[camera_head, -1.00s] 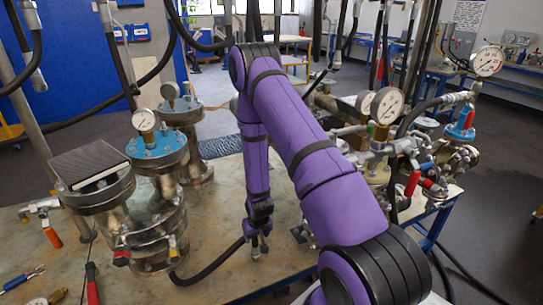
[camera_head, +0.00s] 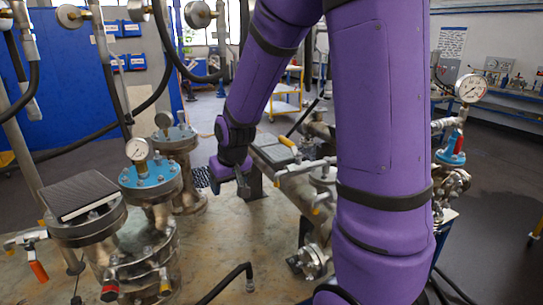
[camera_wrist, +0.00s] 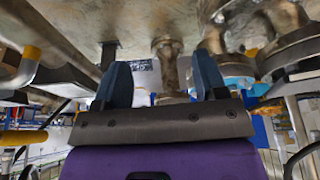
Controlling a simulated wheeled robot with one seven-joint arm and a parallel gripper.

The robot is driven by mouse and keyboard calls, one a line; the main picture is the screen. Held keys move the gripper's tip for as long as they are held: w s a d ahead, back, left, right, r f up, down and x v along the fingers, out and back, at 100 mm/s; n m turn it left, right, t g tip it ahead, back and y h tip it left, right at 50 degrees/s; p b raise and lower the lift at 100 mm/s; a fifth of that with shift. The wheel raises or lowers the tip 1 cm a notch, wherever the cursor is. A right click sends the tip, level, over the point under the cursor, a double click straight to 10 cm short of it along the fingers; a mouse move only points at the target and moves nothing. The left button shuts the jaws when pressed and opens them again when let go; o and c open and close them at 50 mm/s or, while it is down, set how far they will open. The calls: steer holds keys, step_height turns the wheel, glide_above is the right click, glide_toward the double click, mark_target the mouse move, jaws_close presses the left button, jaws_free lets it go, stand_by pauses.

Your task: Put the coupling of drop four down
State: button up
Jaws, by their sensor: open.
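My gripper (camera_head: 242,183) is above the table, farther back than that hose end, and holds nothing. In the wrist view my two blue-grey fingers (camera_wrist: 162,82) stand wide apart with nothing between them. I cannot read a drop number on any hose.
Flanged vessels with a gauge (camera_head: 137,149) and a blue flange (camera_head: 150,174) stand at left. Pipework with a yellow-handled valve (camera_head: 288,142) is right of my gripper. Hanging hoses (camera_head: 122,85) cross the upper left. The tabletop (camera_head: 222,235) between is bare.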

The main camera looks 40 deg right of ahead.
steer(key=s+a+r, duration=0.2)
steer(key=s+r, duration=0.6)
steer(key=s, duration=0.3)
steer(key=s+a+r+n+t, duration=0.1)
steer(key=s+a+r, duration=0.2)
steer(key=s+r, duration=0.6)
steer(key=s, duration=0.3)
steer(key=shift+a+r+n, duration=0.2)
steer(key=shift+a+n, duration=0.05)
steer(key=shift+n, duration=0.05)
